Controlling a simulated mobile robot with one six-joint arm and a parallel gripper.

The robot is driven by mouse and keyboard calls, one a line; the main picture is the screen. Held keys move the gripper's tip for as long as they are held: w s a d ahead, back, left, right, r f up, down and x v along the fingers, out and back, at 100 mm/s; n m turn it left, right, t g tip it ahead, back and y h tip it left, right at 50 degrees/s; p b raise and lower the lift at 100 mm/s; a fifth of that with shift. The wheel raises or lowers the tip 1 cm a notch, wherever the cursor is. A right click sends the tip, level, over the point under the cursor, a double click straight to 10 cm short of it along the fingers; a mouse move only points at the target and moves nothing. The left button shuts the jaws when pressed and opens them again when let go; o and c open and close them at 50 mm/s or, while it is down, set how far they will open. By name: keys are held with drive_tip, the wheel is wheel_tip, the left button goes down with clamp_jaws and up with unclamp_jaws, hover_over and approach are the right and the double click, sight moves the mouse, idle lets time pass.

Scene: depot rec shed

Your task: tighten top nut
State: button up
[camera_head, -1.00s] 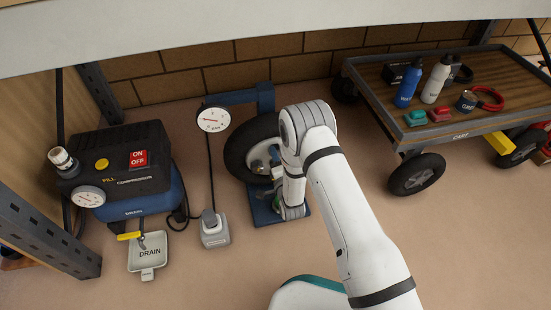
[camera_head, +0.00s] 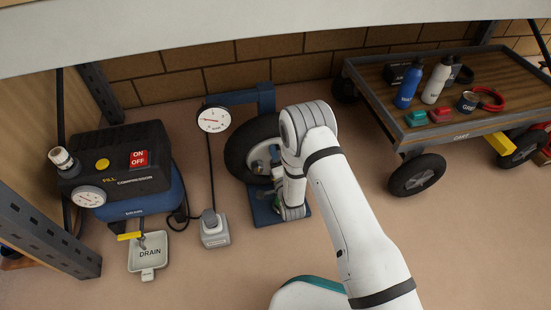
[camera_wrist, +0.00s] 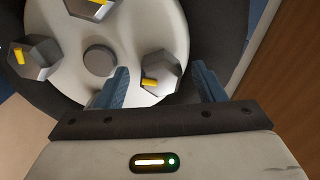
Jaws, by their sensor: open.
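In the wrist view a pale wheel hub (camera_wrist: 115,60) fills the upper left, with a round grey cap at its middle. Three grey faceted nuts with yellow marks sit around it: one at the left (camera_wrist: 35,57), one at the top edge (camera_wrist: 94,8), partly cut off, and one at the right (camera_wrist: 160,76). My gripper (camera_wrist: 162,68) is open, its blue fingers on either side of the right-hand nut. I cannot tell whether they touch it, or which nut is the top one. In the head view the wheel (camera_head: 236,152) stands upright, partly hidden by my arm.
The wheel is on a blue stand (camera_head: 261,98) with a gauge (camera_head: 214,119) beside it. A compressor (camera_head: 120,165) and drain tray (camera_head: 149,254) are at the left. A cart (camera_head: 455,132) with bottles and tins is at the right. The floor in front is mostly clear.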

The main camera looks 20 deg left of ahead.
drive_tip(key=p+v, duration=0.3)
drive_tip(key=v, duration=0.5)
drive_tip(key=shift+a, duration=0.1)
